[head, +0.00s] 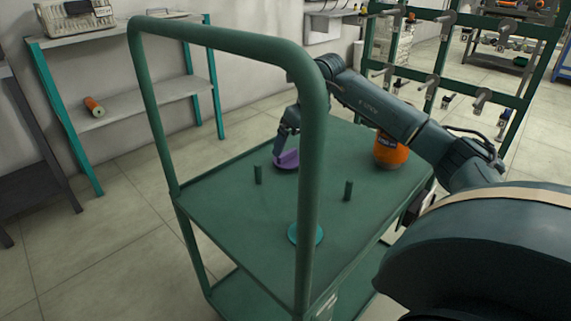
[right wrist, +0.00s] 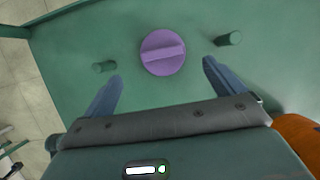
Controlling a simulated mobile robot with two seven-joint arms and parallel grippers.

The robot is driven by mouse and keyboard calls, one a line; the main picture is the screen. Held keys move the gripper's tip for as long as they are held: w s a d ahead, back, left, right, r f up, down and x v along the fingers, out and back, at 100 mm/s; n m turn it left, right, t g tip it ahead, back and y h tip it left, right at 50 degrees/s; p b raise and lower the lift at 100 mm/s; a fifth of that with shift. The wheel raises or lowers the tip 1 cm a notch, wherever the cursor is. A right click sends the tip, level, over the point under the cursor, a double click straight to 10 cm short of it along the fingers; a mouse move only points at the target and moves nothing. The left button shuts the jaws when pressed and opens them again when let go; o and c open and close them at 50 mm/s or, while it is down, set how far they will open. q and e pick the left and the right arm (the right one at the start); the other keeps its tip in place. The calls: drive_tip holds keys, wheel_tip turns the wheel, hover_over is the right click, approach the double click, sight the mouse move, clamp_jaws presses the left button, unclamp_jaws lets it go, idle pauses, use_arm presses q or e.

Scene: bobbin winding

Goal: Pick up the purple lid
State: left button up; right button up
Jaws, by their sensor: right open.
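The purple lid (head: 286,160) is a round disc with a raised bar across its top. It lies on the green cart top (head: 222,208), toward its far side. In the right wrist view the purple lid (right wrist: 163,52) lies ahead of my right gripper (right wrist: 160,84), centred between its two fingers. The fingers are spread apart, with nothing between them. In the head view my right gripper (head: 284,147) points down right at the lid and partly hides it. I cannot tell whether it touches. My left gripper is not in view.
Two green pegs stand on the cart, a left one (head: 258,175) and a right one (head: 348,190). A teal disc (head: 305,234) lies near the front, partly behind the cart's tall handle frame (head: 313,130).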

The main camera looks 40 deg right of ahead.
sight(288, 152)
drive_tip(key=shift+b+x, duration=0.3)
drive_tip(key=shift+x, duration=0.9)
drive_tip(key=x, duration=0.1)
drive_tip(key=b+x, duration=0.1)
drive_tip(key=shift+w+f+b, duration=0.2)
drive_tip(key=shift+w+b, duration=0.1)
drive_tip(key=shift+w, duration=0.05)
drive_tip(key=shift+b+x, duration=0.3)
drive_tip(key=shift+x, duration=0.6)
drive_tip(key=shift+w+d, duration=0.15)
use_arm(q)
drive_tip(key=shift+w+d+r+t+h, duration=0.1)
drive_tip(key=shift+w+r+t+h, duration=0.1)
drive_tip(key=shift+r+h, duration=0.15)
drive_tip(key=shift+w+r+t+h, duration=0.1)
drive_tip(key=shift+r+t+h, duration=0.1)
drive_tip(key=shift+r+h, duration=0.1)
use_arm(e)
drive_tip(key=shift+c, duration=0.3)
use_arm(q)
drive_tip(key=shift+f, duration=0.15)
use_arm(e)
drive_tip(key=c, duration=1)
